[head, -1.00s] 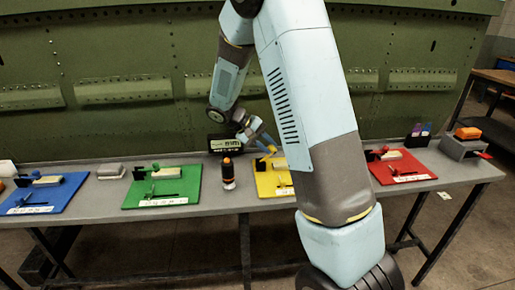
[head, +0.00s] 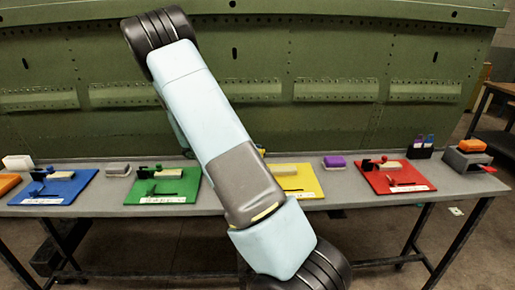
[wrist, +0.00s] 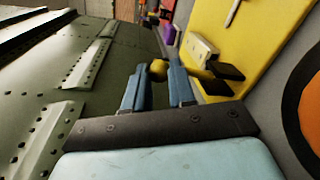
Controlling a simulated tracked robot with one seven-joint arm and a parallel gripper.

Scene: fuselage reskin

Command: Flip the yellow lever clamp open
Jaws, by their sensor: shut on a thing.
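The yellow board (head: 302,184) lies on the bench right of my arm in the head view, and fills the upper right of the wrist view (wrist: 254,45). The clamp on it shows in the wrist view as a yellow lever (wrist: 196,73) with a round yellow knob (wrist: 158,70), beside black clamp parts (wrist: 217,87) and a pale block (wrist: 201,48). My gripper (wrist: 157,76) is shut on the knob, one blue finger on each side. In the head view my arm hides the gripper and most of the clamp.
Green (head: 165,186), blue (head: 57,188) and red (head: 394,178) boards with clamps lie along the grey bench. A purple block (head: 335,161) sits between yellow and red. The green riveted panel (head: 330,60) rises close behind. An orange-and-black round thing (wrist: 302,100) is at the wrist view's right edge.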

